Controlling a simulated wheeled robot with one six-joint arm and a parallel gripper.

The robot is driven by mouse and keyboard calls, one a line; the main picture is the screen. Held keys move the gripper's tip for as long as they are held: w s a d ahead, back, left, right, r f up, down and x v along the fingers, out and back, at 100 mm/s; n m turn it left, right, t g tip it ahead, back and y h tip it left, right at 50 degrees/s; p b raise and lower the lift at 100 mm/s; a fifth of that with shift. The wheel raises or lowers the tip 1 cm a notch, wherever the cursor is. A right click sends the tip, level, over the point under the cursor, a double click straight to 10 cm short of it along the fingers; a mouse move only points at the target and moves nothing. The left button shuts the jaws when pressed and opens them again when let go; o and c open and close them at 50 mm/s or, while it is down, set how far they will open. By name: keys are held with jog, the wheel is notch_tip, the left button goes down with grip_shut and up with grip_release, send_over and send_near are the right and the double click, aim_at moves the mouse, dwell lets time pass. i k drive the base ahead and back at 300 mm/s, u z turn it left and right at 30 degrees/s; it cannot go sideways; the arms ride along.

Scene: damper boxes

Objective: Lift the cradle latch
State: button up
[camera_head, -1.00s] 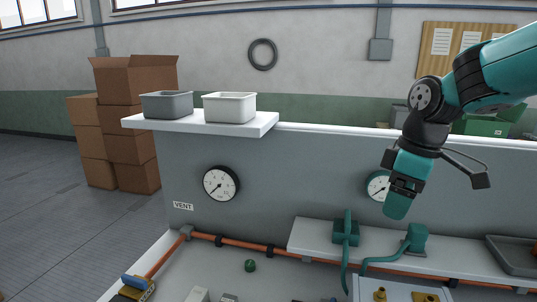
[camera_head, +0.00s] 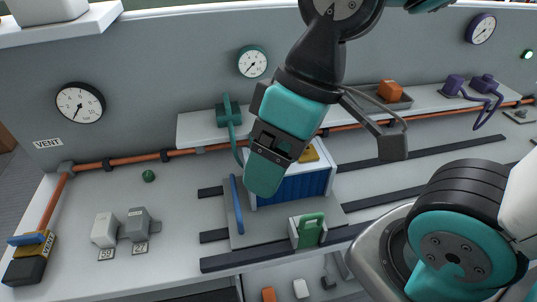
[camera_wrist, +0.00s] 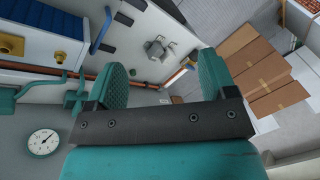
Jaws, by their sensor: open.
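A blue ribbed box (camera_head: 292,187) sits on a grey cradle plate (camera_head: 262,236) on the bench. A long blue bar (camera_head: 236,205) stands at the plate's left edge, and a green handle in a pale block (camera_head: 308,231) sits at its front. I cannot tell which of these is the latch. The bar also shows in the wrist view (camera_wrist: 103,30). My gripper (camera_head: 264,178) hangs above and in front of the box, hiding part of it. In the wrist view its two teal fingers (camera_wrist: 165,80) are apart with nothing between them.
A grey shelf (camera_head: 195,130) behind the box carries a teal fitting with a lever (camera_head: 229,115). An orange pipe (camera_head: 125,159) runs along the back. Small grey blocks (camera_head: 122,227) stand left on the bench. A grey tray (camera_head: 395,98) holds an orange block. Dark rails cross the bench.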

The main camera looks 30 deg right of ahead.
aim_at(309, 234)
jog(key=k, duration=1.1)
jog(key=z, duration=0.7)
jog(key=i, duration=0.85)
jog(key=u, duration=0.75)
